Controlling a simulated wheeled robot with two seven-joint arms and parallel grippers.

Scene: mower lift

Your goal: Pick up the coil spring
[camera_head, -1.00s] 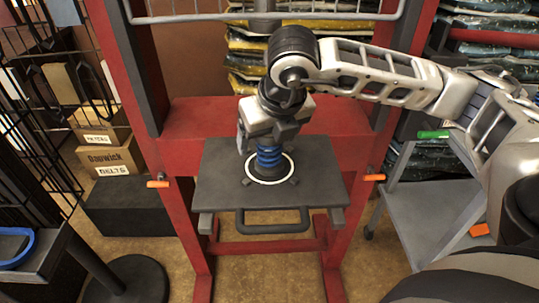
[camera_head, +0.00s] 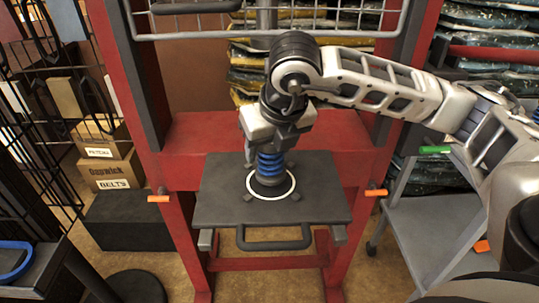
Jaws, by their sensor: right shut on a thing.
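The blue coil spring (camera_head: 269,162) stands upright above the white ring (camera_head: 249,184) on the dark plate (camera_head: 325,205) of the red press frame. A dark base shows at its lower end. I cannot tell whether it touches the plate or hangs just above it. My right gripper (camera_head: 268,150) comes down from above and is shut on the top of the spring. The fingers are partly hidden by the wrist. My left gripper is out of view.
Red posts (camera_head: 128,95) rise on both sides of the plate, with a wire guard (camera_head: 265,20) above. Orange pins (camera_head: 158,199) stick out at each side. A grey cart (camera_head: 420,225) stands right. Boxes (camera_head: 105,172) and a rack stand left.

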